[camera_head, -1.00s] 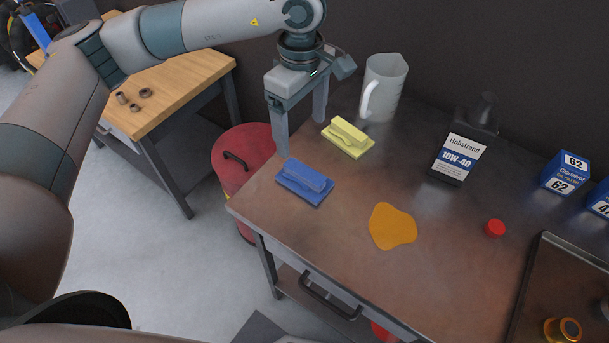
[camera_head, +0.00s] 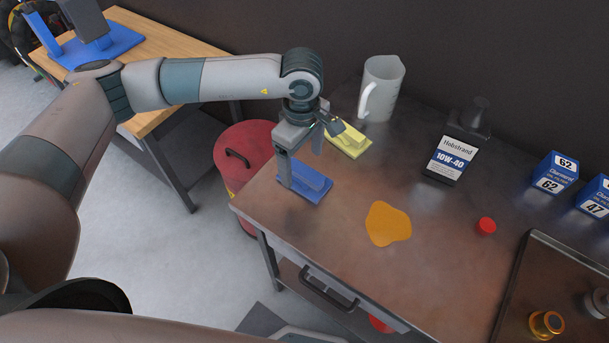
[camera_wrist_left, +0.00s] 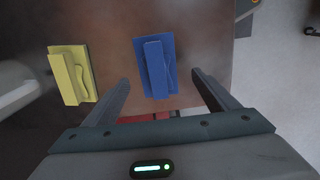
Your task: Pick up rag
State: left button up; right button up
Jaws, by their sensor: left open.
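A folded blue rag (camera_head: 306,183) lies on the workbench near its left edge. A folded yellow rag (camera_head: 350,141) lies behind it, near the white jug. My left gripper (camera_head: 302,170) is open and empty, pointing down just over the blue rag, with one finger in front of part of it. In the left wrist view the blue rag (camera_wrist_left: 155,67) shows ahead between the open fingers (camera_wrist_left: 165,85), and the yellow rag (camera_wrist_left: 70,76) lies left of them. I cannot tell how high the fingertips are above the rag. My right gripper is not in view.
An orange puddle (camera_head: 388,223) and a red cap (camera_head: 486,226) are on the workbench (camera_head: 340,240). A white jug (camera_head: 382,88), an oil bottle (camera_head: 452,150) and blue boxes (camera_head: 557,172) stand behind. A dark tray (camera_head: 560,270) is at right. A red drum (camera_head: 243,160) stands left.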

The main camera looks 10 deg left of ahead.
aim_at(302, 170)
pick_arm(q)
jog(key=shift+w+f+p, duration=0.1)
jog(key=shift+f+p, duration=0.4)
jog(key=shift+p, duration=0.25)
notch_tip(302, 170, down, 3)
jog(key=shift+w+r+p, duration=0.1)
jog(key=shift+p, duration=0.8)
jog(key=shift+f, duration=0.7)
jog(key=c, duration=1.1)
